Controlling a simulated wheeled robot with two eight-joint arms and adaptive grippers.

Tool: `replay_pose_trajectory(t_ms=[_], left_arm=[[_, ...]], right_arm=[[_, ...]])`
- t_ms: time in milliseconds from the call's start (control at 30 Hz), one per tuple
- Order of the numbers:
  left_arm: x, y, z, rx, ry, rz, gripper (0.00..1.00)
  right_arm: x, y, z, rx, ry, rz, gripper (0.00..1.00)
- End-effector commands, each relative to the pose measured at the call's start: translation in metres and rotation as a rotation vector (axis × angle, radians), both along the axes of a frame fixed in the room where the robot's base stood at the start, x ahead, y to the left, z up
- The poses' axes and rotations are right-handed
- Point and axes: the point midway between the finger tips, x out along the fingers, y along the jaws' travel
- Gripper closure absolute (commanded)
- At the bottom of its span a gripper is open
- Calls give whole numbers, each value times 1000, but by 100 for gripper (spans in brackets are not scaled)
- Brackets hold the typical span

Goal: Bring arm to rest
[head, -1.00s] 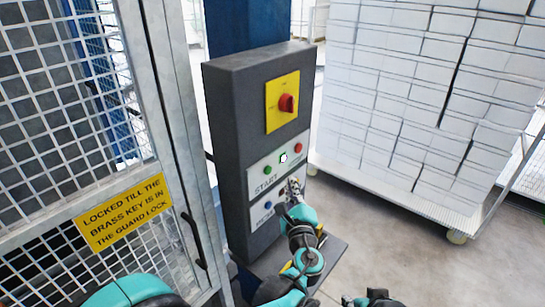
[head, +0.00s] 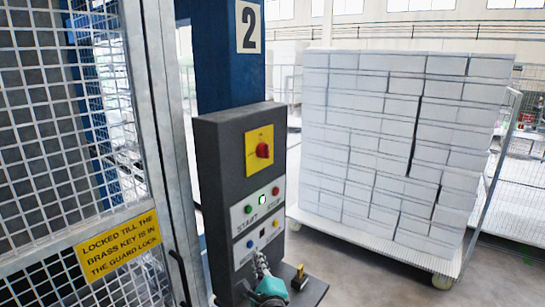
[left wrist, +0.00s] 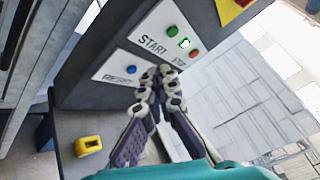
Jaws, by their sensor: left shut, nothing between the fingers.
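My left gripper (head: 261,264) is at the bottom of the head view, in front of the lower part of the dark grey control box (head: 206,150). In the left wrist view its fingers (left wrist: 160,76) are shut and empty, in front of the START and RESET plates. I cannot tell whether the fingertips touch the box. A green button (head: 248,209), a lit indicator (head: 262,199) and a red button (head: 276,190) show above it. A blue button (left wrist: 131,69) is on the RESET plate. My right gripper is out of view.
A red rotary switch (head: 263,150) sits on a yellow plate. A small yellow object (left wrist: 89,146) lies on the shelf below the box. A mesh guard door (head: 160,130) stands left; a loaded pallet cart (head: 400,250) stands right, with floor between.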

Motion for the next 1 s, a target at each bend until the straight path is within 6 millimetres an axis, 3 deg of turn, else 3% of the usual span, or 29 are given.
replay_pose_trajectory(t_ms=[167, 367, 467, 600, 800, 1000], left_arm=[[-15, 43, -29, -185, 59, 80, 100], [-49, 99, -77, -487, 138, 216, 100], [-80, 130, -116, -709, 184, 322, 100], [-144, 161, -186, -1111, 245, 516, 100], [-221, 159, -262, -1615, 292, 754, 100], [-254, 143, -289, -1871, 313, 865, 100]], right_arm=[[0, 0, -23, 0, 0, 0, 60], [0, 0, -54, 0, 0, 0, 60], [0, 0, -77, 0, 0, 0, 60], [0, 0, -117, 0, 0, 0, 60], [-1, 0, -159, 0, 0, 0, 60], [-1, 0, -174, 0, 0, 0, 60]])
